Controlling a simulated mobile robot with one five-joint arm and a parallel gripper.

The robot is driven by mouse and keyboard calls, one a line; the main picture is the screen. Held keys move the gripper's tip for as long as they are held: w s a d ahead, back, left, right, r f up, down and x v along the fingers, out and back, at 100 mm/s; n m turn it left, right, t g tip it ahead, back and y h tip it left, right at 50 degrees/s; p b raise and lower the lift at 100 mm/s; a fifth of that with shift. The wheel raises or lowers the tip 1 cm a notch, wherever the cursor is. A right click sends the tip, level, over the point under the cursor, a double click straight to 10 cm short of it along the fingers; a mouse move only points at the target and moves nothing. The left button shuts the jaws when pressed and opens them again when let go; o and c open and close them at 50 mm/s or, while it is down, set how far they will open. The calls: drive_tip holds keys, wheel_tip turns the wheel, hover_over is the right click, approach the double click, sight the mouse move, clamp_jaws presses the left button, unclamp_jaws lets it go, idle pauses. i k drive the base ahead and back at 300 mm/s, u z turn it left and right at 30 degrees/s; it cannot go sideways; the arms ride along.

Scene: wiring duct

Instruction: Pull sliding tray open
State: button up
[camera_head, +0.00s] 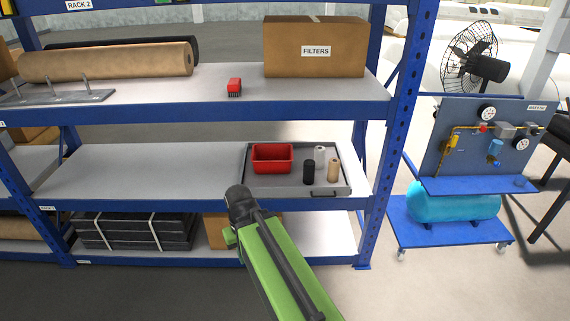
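The sliding tray (281,187) is a shallow grey tray on the right part of the rack's middle shelf. Its dark bar handle (324,194) is on the front face, towards the right, at the shelf's front edge. The tray looks pushed in, its front about level with the shelf edge. My green arm reaches up from the bottom, and its dark end joint overlaps the view just left of the tray's front left corner. The handle is clear of the arm. No gripper fingers show.
In the tray are a red bin (272,158), a black cylinder (309,172), a tan cylinder (333,170) and a pale cylinder (320,154). The rack's blue upright (384,160) stands right of the tray. Left of it, the middle shelf (140,170) is bare.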

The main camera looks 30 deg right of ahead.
sight(291, 184)
drive_tip(key=z, duration=0.05)
drive_tip(key=i, duration=1.2)
drive_tip(key=z, duration=0.05)
